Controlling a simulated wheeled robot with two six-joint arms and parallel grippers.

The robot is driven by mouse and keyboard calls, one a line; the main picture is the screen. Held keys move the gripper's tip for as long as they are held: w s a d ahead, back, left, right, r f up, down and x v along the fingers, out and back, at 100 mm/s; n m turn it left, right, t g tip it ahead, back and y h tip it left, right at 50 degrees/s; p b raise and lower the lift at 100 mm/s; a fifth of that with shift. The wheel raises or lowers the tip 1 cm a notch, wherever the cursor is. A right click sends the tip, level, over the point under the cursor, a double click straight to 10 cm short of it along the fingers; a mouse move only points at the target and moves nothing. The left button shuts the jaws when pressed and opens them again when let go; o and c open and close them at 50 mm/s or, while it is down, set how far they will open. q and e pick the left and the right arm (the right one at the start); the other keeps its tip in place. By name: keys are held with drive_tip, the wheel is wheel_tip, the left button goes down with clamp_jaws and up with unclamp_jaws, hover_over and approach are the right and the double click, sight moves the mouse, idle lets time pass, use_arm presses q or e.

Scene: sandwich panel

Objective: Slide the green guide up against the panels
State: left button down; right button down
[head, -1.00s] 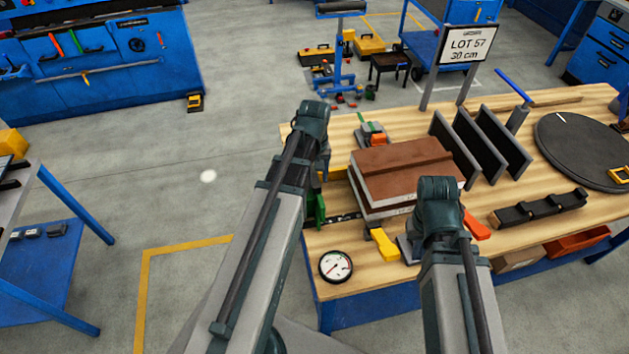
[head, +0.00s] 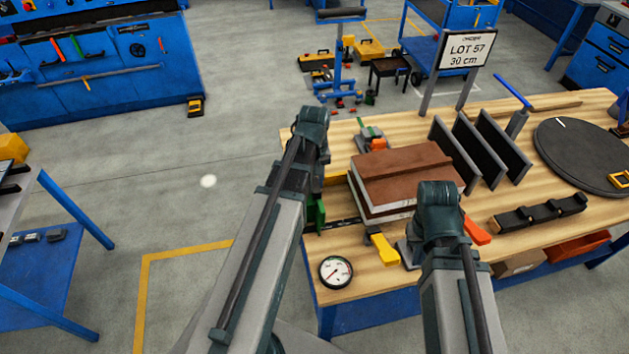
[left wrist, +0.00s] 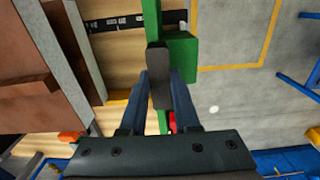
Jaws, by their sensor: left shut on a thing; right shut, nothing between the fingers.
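The panels (head: 400,175) lie stacked on the bench, brown on top with pale edges. They also show at the left of the left wrist view (left wrist: 65,65). The green guide (head: 316,215) stands left of the stack, partly hidden by my left arm. In the left wrist view the guide (left wrist: 181,57) is apart from the panels, with a strip of bench between. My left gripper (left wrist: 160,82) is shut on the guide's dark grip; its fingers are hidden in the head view. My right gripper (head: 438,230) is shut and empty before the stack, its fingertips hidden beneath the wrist.
A dark strip (head: 343,223) crosses the bench between guide and panels. A round gauge (head: 335,271) lies near the front left corner. Yellow (head: 384,249) and orange (head: 477,231) handles flank my right wrist. Upright black plates (head: 480,148) stand right of the stack.

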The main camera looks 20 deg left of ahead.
idle(0.8)
use_arm(q)
drive_tip(key=w+d, duration=0.5)
drive_tip(key=d, duration=0.1)
drive_tip(key=shift+d, duration=0.4)
drive_tip(key=shift+w, duration=0.1)
drive_tip(key=c, duration=0.6)
unclamp_jaws()
drive_tip(key=shift+c, duration=0.2)
wheel_tip(320, 180, up, 14)
drive_tip(key=p, duration=1.3)
drive_tip(key=shift+p, duration=0.4)
